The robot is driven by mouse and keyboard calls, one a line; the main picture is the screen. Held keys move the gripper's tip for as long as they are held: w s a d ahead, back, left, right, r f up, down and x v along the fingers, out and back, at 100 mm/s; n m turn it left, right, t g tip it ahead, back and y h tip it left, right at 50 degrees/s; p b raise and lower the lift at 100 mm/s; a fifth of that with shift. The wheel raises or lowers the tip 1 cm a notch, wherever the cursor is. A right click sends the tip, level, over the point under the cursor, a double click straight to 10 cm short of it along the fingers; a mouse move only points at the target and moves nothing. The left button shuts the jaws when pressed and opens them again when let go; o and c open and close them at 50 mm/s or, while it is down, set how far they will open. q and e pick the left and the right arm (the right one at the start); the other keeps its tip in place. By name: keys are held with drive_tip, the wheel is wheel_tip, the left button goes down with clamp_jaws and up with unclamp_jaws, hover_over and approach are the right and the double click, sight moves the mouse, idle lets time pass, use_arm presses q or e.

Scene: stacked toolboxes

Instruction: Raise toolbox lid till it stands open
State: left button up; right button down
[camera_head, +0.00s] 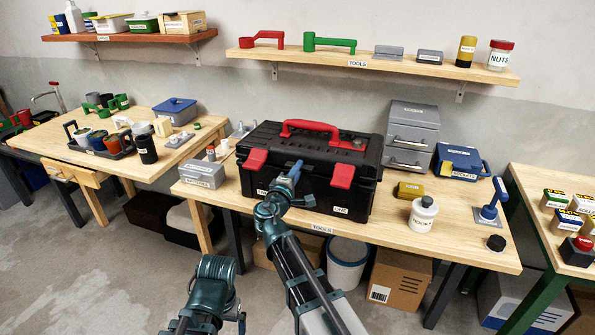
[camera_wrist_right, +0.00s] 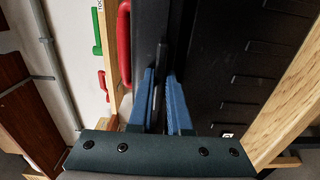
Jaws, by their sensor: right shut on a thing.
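The black toolbox (camera_head: 320,192) stands on the middle workbench with its lid (camera_head: 325,152) down on the body. The lid has a red carry handle (camera_head: 310,127) on top, which also shows in the wrist view (camera_wrist_right: 124,45). Two red latches, left (camera_head: 255,159) and right (camera_head: 343,176), are on the front. My right gripper (camera_head: 294,172) is at the front of the toolbox, between the latches. In the wrist view its blue fingers (camera_wrist_right: 162,92) are shut on a thin dark front part of the lid. My left gripper is out of view; only part of my left arm shows.
A grey metal box (camera_head: 202,174) stands left of the toolbox. Grey drawers (camera_head: 409,138), a blue case (camera_head: 459,162), a yellow box (camera_head: 410,190) and a white jar (camera_head: 423,214) stand to its right. The tool shelf (camera_head: 380,65) hangs above and behind.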

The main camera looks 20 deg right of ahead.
drive_tip(key=shift+g+y, duration=0.3)
drive_tip(key=shift+g, duration=0.2)
drive_tip(key=r+p, duration=0.3)
drive_tip(key=w+d+r+p, duration=0.1)
drive_tip(key=r+p, duration=0.2)
drive_tip(key=p, duration=0.1)
drive_tip(key=w+r+p, duration=0.1)
drive_tip(key=r+p, duration=0.2)
drive_tip(key=p, duration=0.1)
drive_tip(key=shift+d+r, duration=0.2)
drive_tip(key=shift+r, duration=0.15)
drive_tip(key=w+d+r+g+y+p, duration=0.4)
drive_tip(key=w+r+p, duration=0.4)
drive_tip(key=p, duration=1.1)
drive_tip(key=w+d+r+g+p, duration=0.2)
drive_tip(key=w+d+r+p, duration=0.4)
drive_tip(key=w+d+p, duration=0.2)
drive_tip(key=w+d, duration=0.2)
drive_tip(key=w, duration=0.2)
drive_tip(key=shift+w+g, duration=0.3)
drive_tip(key=shift+w, duration=0.05)
drive_tip(key=c, duration=1.1)
unclamp_jaws()
drive_tip(key=shift+s, duration=0.1)
